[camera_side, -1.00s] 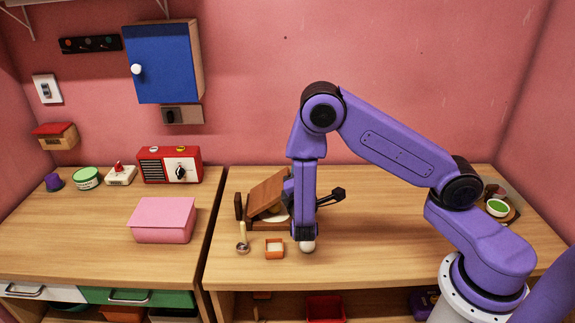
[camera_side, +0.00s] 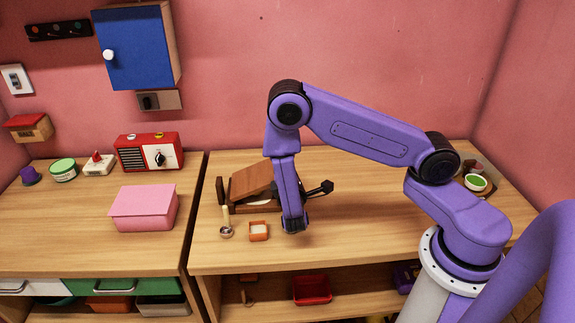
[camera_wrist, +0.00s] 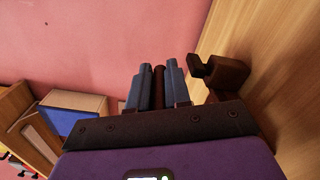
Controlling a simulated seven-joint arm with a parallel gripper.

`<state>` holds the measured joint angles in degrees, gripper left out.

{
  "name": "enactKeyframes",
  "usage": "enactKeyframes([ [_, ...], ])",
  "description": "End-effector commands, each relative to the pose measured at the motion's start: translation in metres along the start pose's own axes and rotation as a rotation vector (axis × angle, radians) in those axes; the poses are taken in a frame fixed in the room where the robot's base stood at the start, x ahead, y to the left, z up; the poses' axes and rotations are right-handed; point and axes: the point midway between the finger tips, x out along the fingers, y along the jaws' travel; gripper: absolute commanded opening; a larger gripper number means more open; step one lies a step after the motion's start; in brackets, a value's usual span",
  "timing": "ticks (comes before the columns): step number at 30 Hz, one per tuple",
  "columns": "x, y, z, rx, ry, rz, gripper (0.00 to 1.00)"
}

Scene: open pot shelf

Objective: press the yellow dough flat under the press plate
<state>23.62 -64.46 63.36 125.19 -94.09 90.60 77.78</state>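The brown wooden press (camera_side: 250,184) stands on the right counter in the side view. Its plate is tilted, with its left end low and its right end raised. My arm covers the press's right part. The yellow dough is not clearly visible under the plate. In the wrist view my gripper (camera_wrist: 158,88) has its two blue-grey fingers close on either side of a dark reddish-brown bar, which looks like the press handle (camera_wrist: 158,80). A brown block with a dark hook (camera_wrist: 222,74) is just right of the fingers. In the side view the fingertips are hidden.
A small orange box (camera_side: 258,232) and a ladle-like tool (camera_side: 226,226) stand in front of the press. A pink box (camera_side: 144,208) and a red radio (camera_side: 150,153) are on the left counter. The counter right of my arm is clear up to a tray with a green-topped cup (camera_side: 475,183).

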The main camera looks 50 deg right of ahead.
Motion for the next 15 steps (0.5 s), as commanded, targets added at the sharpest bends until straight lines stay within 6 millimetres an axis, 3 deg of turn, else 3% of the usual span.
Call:
enactKeyframes([
  [1, -0.0008, 0.0005, -0.0021, 0.001, 0.007, 0.001, 0.33],
  [2, -0.0008, 0.0005, -0.0020, 0.001, 0.006, 0.001, 0.42],
  [11, -0.0010, 0.0005, -0.0009, 0.000, 0.003, 0.001, 0.42],
  [15, -0.0101, 0.0007, -0.0018, -0.001, 0.006, 0.002, 0.42],
])
